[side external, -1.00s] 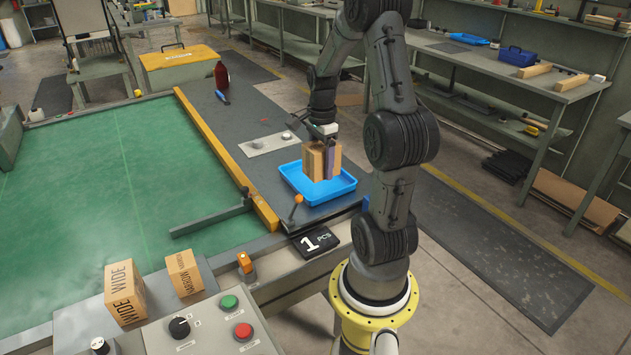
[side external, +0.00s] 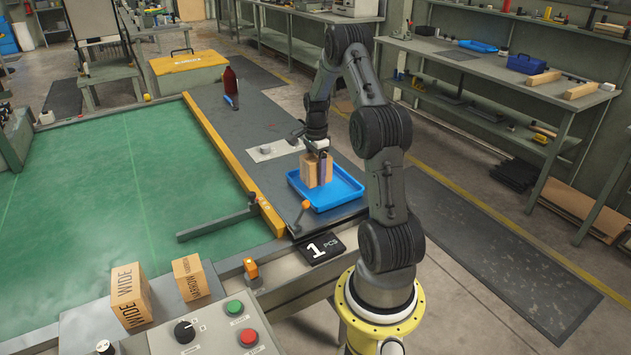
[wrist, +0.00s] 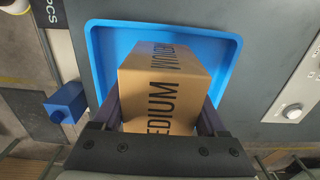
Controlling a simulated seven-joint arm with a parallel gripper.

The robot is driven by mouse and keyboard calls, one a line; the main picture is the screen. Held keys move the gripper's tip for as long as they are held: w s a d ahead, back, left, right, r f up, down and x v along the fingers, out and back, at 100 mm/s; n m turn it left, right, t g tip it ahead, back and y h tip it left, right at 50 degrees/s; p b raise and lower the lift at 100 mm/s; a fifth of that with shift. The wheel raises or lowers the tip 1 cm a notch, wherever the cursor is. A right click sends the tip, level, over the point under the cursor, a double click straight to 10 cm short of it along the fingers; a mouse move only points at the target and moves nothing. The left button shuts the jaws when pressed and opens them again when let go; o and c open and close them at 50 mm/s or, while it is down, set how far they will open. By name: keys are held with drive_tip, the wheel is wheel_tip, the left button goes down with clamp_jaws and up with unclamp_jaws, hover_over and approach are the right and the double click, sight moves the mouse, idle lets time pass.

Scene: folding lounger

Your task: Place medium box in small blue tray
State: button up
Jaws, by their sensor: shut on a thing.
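The brown cardboard medium box (side external: 313,172) is held between the fingers of my gripper (side external: 322,160). Its printed "MEDIUM" shows in the wrist view (wrist: 165,85), with a dark finger on each side of it. The small blue tray (side external: 347,193) lies on the dark bench top below. The box is upright over the tray, towards its left and back side in the side view. I cannot tell whether its bottom touches the tray floor. In the wrist view the tray's blue rim (wrist: 232,48) shows around the far part of the box; the near part is hidden by my gripper.
An orange-knobbed lever (side external: 304,207) stands close to the tray's near left corner. A light plate with a knob (side external: 270,150) and a dark red bottle (side external: 231,80) are farther back. The wide box (side external: 130,298) and narrow box (side external: 190,278) stand at the front left.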

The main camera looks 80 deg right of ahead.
sight(315, 180)
drive_tip(key=shift+w+d+f, duration=0.1)
drive_tip(key=shift+d+f, duration=0.15)
drive_tip(key=shift+f, duration=1.5)
drive_tip(key=shift+f, duration=0.15)
drive_tip(key=o, duration=1.3)
